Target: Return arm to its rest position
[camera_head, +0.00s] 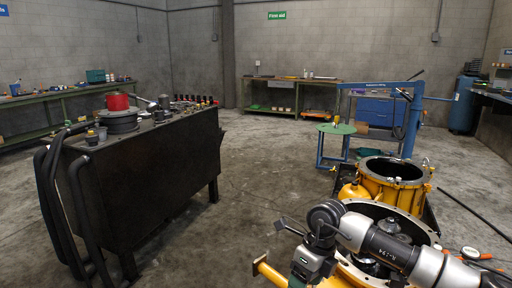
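My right arm (387,247) reaches in from the lower right, grey and white with a dark round joint. It bends over the yellow transmission housing (408,222). Its gripper (283,223) is a small dark shape pointing left, above the bare floor to the left of the housing. It is too small to tell whether its fingers are apart, and I see no part held in it. My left arm and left gripper are not in view.
A dark workbench (150,168) with a red part (117,102) stands at left. A yellow ring-shaped housing (393,177) stands behind my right arm. A blue hoist (412,115) and small green-topped table (336,129) are farther back. The middle floor is clear.

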